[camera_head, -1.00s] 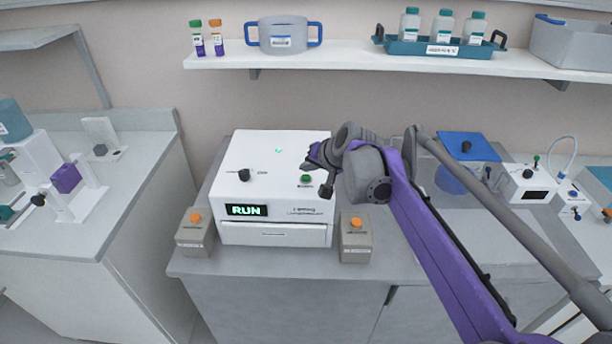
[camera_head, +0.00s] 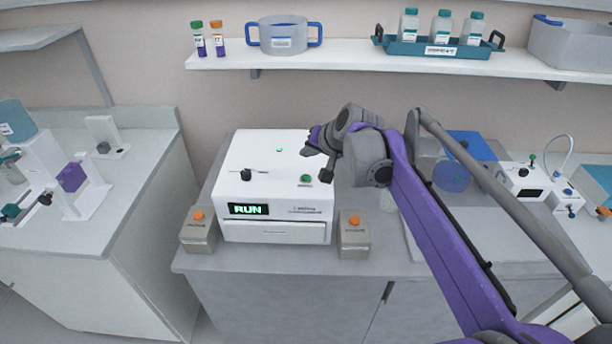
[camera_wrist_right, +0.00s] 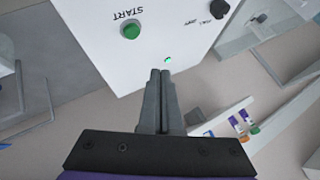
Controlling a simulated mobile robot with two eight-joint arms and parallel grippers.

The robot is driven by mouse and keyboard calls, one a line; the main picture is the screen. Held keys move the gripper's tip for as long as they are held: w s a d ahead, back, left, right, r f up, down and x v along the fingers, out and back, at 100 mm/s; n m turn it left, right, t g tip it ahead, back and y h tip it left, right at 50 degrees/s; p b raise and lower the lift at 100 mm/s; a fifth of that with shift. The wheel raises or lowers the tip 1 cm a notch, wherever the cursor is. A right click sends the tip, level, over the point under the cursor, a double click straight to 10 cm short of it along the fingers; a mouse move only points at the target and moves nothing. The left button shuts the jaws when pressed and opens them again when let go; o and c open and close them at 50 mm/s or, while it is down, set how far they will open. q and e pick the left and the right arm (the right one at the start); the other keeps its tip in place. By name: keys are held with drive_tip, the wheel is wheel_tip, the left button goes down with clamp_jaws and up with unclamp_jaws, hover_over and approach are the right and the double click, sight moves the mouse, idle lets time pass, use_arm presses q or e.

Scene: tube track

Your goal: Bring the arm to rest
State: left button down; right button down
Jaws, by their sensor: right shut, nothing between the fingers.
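My right gripper (camera_head: 318,172) is above the right part of a white box-shaped machine (camera_head: 262,180) in the head view. In the right wrist view its two fingers (camera_wrist_right: 160,85) are pressed together with nothing between them. They point over the machine's white top (camera_wrist_right: 140,55), close to a small green light. The green START button (camera_wrist_right: 131,30) shows clear of the fingers. In the head view, the machine's display (camera_head: 248,209) reads RUN, and its black knob (camera_head: 246,174) is on the left. My left gripper is not in view.
Two grey boxes with orange knobs stand left (camera_head: 199,231) and right (camera_head: 354,235) of the machine. A shelf (camera_head: 350,60) above holds two tubes, a blue-handled tub (camera_head: 283,36) and a teal tray of bottles (camera_head: 440,48). Another bench with equipment is at left.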

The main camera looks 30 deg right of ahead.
drive_tip(key=shift+w, duration=0.1)
drive_tip(key=s+a+f+n+g, duration=0.1)
drive_tip(key=s+a+f+n, duration=0.1)
drive_tip(key=s+a+f, duration=0.3)
drive_tip(key=s+a+f+n+g, duration=0.1)
drive_tip(key=s+a+f+n, duration=0.2)
drive_tip(key=s, duration=0.9)
drive_tip(key=s+a+f+n+g, duration=0.1)
drive_tip(key=s+a+f+n, duration=0.2)
drive_tip(key=s+a+f, duration=0.4)
wheel_tip(320, 180, down, 3)
drive_tip(key=shift+s+f+h, duration=0.15)
drive_tip(key=shift+s+h, duration=0.15)
drive_tip(key=shift+s, duration=0.5)
drive_tip(key=shift+d, duration=0.1)
